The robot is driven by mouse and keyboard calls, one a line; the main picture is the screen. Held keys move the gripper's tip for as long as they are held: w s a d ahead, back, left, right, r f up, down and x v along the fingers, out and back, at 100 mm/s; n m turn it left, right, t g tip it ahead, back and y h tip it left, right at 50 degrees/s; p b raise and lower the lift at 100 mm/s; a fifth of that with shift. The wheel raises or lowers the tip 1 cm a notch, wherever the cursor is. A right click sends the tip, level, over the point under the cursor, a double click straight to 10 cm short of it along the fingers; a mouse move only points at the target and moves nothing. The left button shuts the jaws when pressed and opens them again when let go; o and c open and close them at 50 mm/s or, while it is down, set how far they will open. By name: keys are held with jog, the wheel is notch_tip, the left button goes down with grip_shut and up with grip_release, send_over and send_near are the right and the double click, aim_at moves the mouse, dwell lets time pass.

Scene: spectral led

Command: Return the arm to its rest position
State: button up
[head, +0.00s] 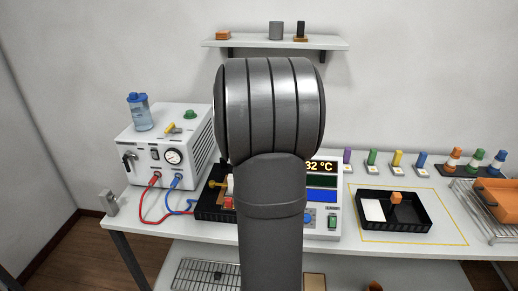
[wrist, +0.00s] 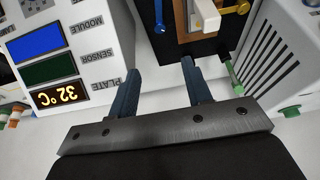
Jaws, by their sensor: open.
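My gripper (wrist: 160,92) shows in the wrist view with its two blue-grey fingers apart and nothing between them. In the head view my own grey arm link fills the middle and hides the gripper. The instrument (head: 324,207) shows "32 °C" on its display, and it also shows in the wrist view (wrist: 75,20) upside down. The dark board (wrist: 192,48) carries a white block, a brass-coloured part and a blue part; in the head view it is partly hidden behind my arm.
A black tray (head: 412,228) with an orange cube lies at the right inside a yellow outline. Coloured pegs line the back. A wall shelf (head: 275,41) hangs behind my arm.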

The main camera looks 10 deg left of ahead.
jog(key=x, duration=1.7)
jog(key=shift+w+f, duration=0.1)
jog(key=shift+f, duration=0.2)
jog(key=shift+a+r+m, duration=0.1)
jog(key=shift+r+m, duration=0.1)
jog(key=shift+m, duration=0.2)
jog(key=shift+m+h, duration=0.5)
jog(key=shift+m, duration=0.5)
jog(key=shift+r, duration=0.35)
jog(key=v, duration=1.6)
jog(key=shift+a+r, duration=0.15)
jog(key=shift+r, duration=0.1)
dwell(1.9)
